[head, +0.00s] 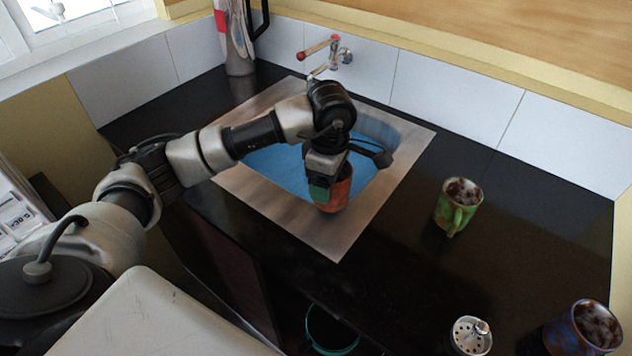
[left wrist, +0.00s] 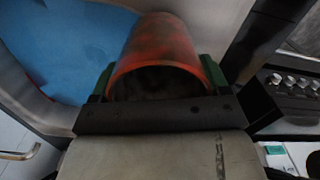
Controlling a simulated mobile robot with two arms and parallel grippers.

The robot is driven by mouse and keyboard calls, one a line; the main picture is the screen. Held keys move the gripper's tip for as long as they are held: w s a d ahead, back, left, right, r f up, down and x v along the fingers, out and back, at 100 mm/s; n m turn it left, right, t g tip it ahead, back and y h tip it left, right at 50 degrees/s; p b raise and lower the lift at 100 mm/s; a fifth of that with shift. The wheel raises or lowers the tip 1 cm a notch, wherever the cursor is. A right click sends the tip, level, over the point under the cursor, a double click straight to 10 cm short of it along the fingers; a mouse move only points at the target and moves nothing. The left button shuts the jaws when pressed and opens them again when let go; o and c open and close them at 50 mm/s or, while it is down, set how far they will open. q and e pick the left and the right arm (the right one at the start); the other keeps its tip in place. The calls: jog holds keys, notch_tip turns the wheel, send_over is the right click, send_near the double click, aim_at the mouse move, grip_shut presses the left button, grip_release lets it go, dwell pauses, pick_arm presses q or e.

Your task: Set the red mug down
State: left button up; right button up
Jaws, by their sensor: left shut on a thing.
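The red mug (head: 341,194) is in my left gripper (head: 326,186), at the front right edge of the sink basin in the head view. In the left wrist view the red mug (left wrist: 160,48) sits between the two green fingers of my left gripper (left wrist: 158,80), which touch its sides. Its open mouth faces the camera and its inside is dark. I cannot tell whether its base touches the sink rim. My right gripper is not in view.
The blue sink basin (head: 270,165) has a wide flat rim (head: 335,238). A green mug (head: 458,207) and a blue mug (head: 584,328) stand to the right on the black counter (head: 530,235). A metal strainer-like item (head: 471,336) is near the front. A tap (head: 335,52) is behind.

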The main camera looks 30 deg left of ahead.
pick_arm(q)
jog(key=w+a+f+n+b, duration=0.3)
jog(key=w+f+n, duration=0.15)
jog(key=n, duration=0.95)
jog(key=w+a+f+n+b, duration=0.35)
jog(key=w+n, duration=0.25)
jog(key=n, duration=0.9)
notch_tip(320, 180, down, 9)
jog(key=shift+w+d, duration=0.1)
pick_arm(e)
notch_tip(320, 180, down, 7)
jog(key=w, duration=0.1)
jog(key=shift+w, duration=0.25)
pick_arm(q)
jog(key=shift+f, duration=0.1)
jog(key=o, duration=1.1)
jog(key=shift+c, duration=0.2)
notch_tip(320, 180, up, 12)
